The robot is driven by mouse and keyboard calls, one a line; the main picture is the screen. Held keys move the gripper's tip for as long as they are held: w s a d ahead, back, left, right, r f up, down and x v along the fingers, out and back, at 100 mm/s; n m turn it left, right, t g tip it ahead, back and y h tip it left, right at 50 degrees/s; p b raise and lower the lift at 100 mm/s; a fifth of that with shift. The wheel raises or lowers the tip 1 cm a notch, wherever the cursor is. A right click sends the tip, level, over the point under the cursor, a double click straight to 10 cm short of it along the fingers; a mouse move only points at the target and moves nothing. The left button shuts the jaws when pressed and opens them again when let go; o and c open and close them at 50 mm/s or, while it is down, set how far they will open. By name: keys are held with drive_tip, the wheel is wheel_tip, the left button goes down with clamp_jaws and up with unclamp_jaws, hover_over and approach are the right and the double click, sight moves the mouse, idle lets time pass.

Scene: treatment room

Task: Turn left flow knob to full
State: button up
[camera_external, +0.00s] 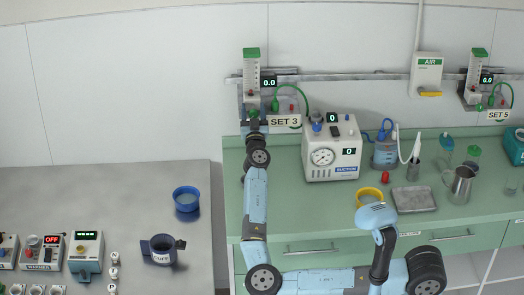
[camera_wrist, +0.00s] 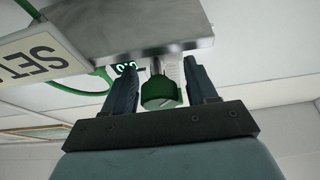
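The left flow meter (camera_external: 251,75) is mounted on the wall rail, with a green top, a clear tube and a sign (camera_external: 285,121) reading SET 3. Its display (camera_external: 269,83) reads 0.0. Its green flow knob (camera_wrist: 160,92) points down from the underside of the meter in the wrist view. My gripper (camera_wrist: 160,68) is directly below the meter, pointing up, with one finger on each side of the knob. The fingers are apart, and a narrow gap shows between each finger and the knob. In the external view, my wrist mostly hides the knob.
A second flow meter (camera_external: 475,75) with a SET 5 sign hangs at the right and also reads 0.0. A suction unit (camera_external: 331,150) stands on the green counter right of my arm. A green hose (camera_wrist: 60,108) loops left of the knob.

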drive_tip(key=c, duration=0.9)
drive_tip(key=shift+c, duration=0.2)
drive_tip(key=shift+n, duration=0.5)
drive_tip(key=n+y, duration=0.2)
drive_tip(key=n, duration=0.1)
drive_tip(key=shift+a+n+g+y, duration=0.1)
drive_tip(key=shift+n+g+y, duration=0.15)
drive_tip(key=shift+n+y, duration=0.7)
drive_tip(key=shift+n+g+y, duration=0.25)
drive_tip(key=shift+n+y, duration=0.1)
drive_tip(key=shift+n, duration=1.1)
drive_tip(key=o, duration=1)
drive_tip(key=shift+f, duration=0.1)
